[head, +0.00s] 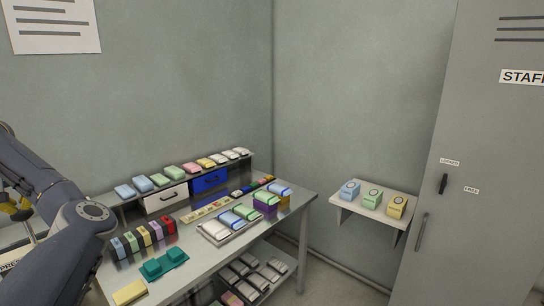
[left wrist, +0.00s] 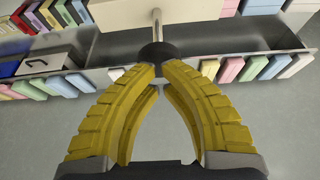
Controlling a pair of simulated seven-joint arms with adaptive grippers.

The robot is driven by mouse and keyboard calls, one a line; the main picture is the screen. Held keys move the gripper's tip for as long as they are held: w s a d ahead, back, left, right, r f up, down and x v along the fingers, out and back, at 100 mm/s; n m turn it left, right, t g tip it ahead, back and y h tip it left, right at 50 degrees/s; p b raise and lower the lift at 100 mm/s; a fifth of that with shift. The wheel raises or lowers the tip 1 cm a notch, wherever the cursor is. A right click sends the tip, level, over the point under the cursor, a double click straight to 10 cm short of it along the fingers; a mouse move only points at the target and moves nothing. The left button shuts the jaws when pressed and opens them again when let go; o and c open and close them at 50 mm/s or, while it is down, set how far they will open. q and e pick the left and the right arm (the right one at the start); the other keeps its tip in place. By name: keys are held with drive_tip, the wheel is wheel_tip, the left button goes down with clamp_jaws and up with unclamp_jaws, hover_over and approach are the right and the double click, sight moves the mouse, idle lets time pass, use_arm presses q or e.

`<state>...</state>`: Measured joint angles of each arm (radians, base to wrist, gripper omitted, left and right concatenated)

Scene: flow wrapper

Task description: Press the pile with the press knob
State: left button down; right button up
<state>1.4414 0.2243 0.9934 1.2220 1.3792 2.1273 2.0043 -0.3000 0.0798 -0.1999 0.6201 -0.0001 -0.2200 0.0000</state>
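A round black press knob (left wrist: 157,52) on a thin metal rod (left wrist: 157,25) shows in the left wrist view. My left gripper (left wrist: 159,69) has two ribbed yellow fingers that lean in towards each other, with a narrow gap at the tips. The tips are right at the knob and overlap its near edge; I cannot tell whether they grip it. In the head view my left gripper (head: 14,211) is at the far left edge, mostly cut off and hidden by my arm. My right gripper is not in view. I cannot make out the pile.
A grey table (head: 203,262) carries packets, a tray (head: 233,238) and a rack with a white drawer (head: 166,198) and a blue drawer (head: 211,181). A wall shelf (head: 374,211) holds three boxes. A tall grey locker (head: 470,150) stands at the right. The floor beside the table is clear.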

sight(28, 226)
use_arm(q)
drive_tip(key=shift+d+f, duration=0.1)
drive_tip(key=shift+f, duration=3.75)
idle(0.6)
wheel_tip(28, 226, up, 16)
idle(1.4)
